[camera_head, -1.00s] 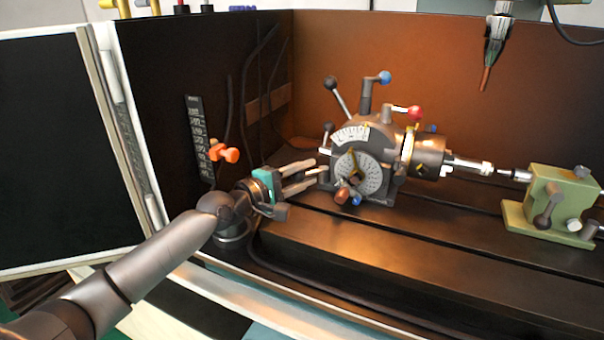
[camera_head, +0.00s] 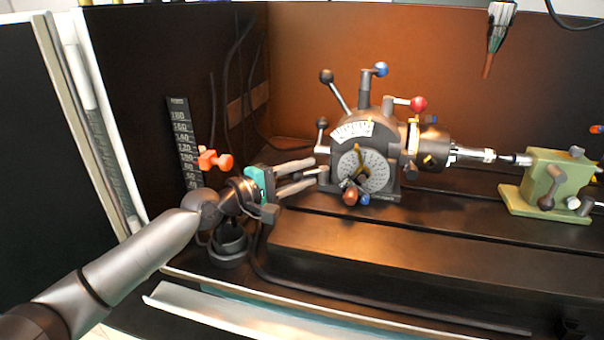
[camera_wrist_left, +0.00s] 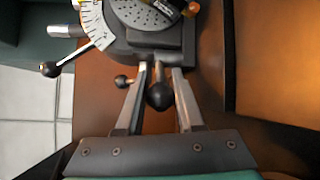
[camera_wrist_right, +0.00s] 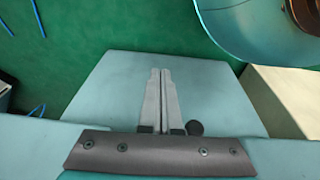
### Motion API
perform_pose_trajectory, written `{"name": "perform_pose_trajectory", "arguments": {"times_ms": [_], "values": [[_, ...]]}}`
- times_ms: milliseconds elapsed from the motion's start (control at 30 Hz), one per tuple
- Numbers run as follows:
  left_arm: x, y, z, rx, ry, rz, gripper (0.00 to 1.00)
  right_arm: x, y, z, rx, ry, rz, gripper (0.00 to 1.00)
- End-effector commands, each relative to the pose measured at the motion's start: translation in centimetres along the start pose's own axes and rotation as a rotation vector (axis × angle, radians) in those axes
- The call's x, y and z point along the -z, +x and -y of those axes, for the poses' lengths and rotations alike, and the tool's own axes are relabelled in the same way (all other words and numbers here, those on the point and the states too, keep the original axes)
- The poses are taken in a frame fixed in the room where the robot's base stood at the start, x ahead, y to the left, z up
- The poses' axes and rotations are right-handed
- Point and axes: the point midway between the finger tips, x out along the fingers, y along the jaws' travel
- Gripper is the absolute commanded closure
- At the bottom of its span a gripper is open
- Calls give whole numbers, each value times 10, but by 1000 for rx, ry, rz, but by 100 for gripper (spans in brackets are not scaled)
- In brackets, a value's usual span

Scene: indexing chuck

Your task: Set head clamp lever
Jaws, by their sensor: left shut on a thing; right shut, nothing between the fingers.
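The grey indexing head (camera_head: 390,145) stands on the machine bed, with a white scale and a round hole plate (camera_head: 363,170) on its front. My left gripper (camera_head: 324,170) reaches its left side from the left. In the left wrist view my left gripper (camera_wrist_left: 160,72) is shut on a short lever with a black ball knob (camera_wrist_left: 159,95). The knob shows between the fingers; the lever's root is partly hidden by them. In the head view this lever is hard to make out. My right gripper (camera_wrist_right: 161,75) is shut and empty, seen only in the right wrist view.
Other levers stand close by: a black-knobbed one (camera_head: 326,76), a blue-knobbed one (camera_head: 381,69) and a red-knobbed one (camera_head: 418,103). A green tailstock (camera_head: 548,185) stands at the right. An orange clamp (camera_head: 214,160) on a scale is behind my left wrist. The front bed is clear.

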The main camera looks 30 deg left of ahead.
Motion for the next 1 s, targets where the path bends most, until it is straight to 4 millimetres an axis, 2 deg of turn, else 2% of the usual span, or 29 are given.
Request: {"name": "perform_pose_trajectory", "arguments": {"times_ms": [167, 200, 400, 800, 1000], "values": [[0, 0, 0, 2, 0, 0, 100, 0, 0, 0, 0, 1, 0, 100], [0, 0, 0, 2, 0, 0, 59, 0, 0, 0, 0, 1, 0, 100], [0, 0, 0, 1, 0, 0, 36, 0, 0, 0, 0, 1, 0, 100], [-1, 0, -3, 0, 1, 0, 35, 2, -2, 0, 1, 1, -8, 100], [-3, -1, -15, -1, 0, 1, 35, -13, 13, -6, -8, -5, 5, 100]]}}
